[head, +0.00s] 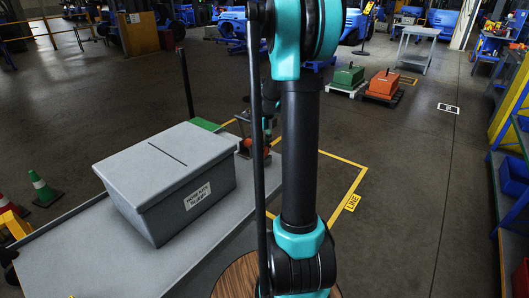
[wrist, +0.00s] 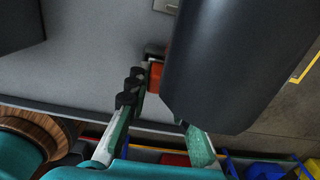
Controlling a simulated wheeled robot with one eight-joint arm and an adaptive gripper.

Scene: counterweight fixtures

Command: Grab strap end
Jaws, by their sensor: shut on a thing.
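An orange piece, which looks like the strap end (wrist: 155,76), shows in the wrist view at the tip of the left finger, against a small grey metal fitting. My gripper (wrist: 160,92) is shut on it, though the contact is partly hidden. A large dark rounded body covers the tip of the right finger; I cannot tell what it is. In the head view my gripper (head: 262,142) is low behind my arm, by the far right edge of the grey table (head: 85,262). Orange shows there too, but my arm hides most of the grasp.
A grey slotted box (head: 165,175) with a label stands on the table. A dark post (head: 187,85) rises behind it. Green (head: 347,76) and orange (head: 384,84) blocks sit further back. Blue shelving (head: 508,190) lines the right. Floor right of my arm is clear.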

